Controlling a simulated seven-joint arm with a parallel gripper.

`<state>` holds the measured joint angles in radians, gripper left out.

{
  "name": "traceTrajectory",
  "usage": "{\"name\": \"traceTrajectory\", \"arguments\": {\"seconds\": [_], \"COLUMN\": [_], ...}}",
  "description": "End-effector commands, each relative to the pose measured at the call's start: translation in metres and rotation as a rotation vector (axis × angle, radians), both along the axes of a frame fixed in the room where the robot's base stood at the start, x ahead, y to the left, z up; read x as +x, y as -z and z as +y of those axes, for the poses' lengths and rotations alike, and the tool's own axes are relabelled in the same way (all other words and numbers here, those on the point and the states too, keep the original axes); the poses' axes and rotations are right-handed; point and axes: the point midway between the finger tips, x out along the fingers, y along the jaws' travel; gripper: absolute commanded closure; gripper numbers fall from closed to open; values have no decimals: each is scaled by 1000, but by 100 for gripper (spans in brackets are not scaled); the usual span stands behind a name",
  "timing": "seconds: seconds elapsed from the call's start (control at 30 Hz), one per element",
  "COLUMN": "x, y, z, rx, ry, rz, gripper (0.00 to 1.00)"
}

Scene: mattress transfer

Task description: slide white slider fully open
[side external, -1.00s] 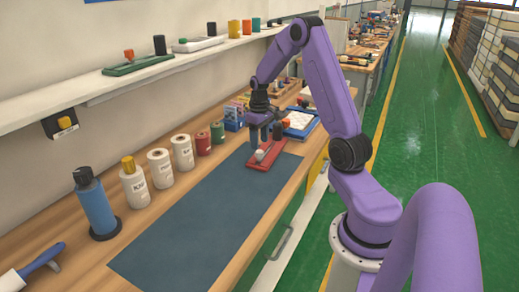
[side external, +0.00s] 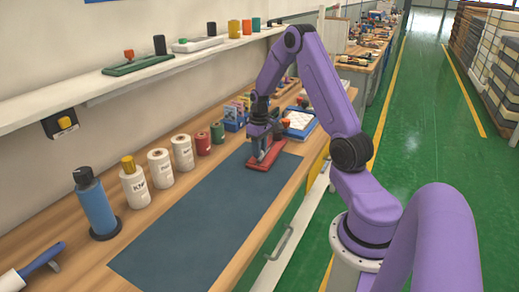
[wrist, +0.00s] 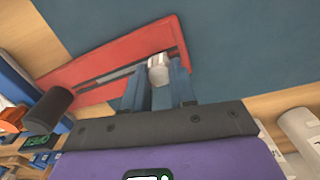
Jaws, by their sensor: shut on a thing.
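The white slider (wrist: 158,68) is a small pale knob on a red base (wrist: 95,72) with a long dark slot. In the wrist view it stands near the right end of the slot, with most of the slot running left. My gripper (wrist: 158,88) is shut on the slider, one blue finger on each side. In the side view, the red base (side external: 258,167) lies on the far part of the blue mat, and my gripper (side external: 262,154) is down at it. The slider is mostly hidden there by the fingers.
The blue mat (side external: 190,222) is bare toward the camera. White spools (side external: 160,168), red and green cans and a blue bottle (side external: 95,205) line its left side. A blue-rimmed tray (side external: 300,122) is beyond the base. A shelf (side external: 150,75) runs along the wall.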

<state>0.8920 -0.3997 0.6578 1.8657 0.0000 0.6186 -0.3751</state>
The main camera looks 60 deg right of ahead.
Motion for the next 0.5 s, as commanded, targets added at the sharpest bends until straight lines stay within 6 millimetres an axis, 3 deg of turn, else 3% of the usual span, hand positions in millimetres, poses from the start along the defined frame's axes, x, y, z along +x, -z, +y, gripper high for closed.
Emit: {"name": "traceTrajectory", "arguments": {"seconds": [0.17, 0.5], "x": [2, 8], "y": [0, 0], "z": [-20, -90], "rx": [-1, -2], "ry": [5, 3], "rz": [-2, -2], "gripper": [100, 100]}}
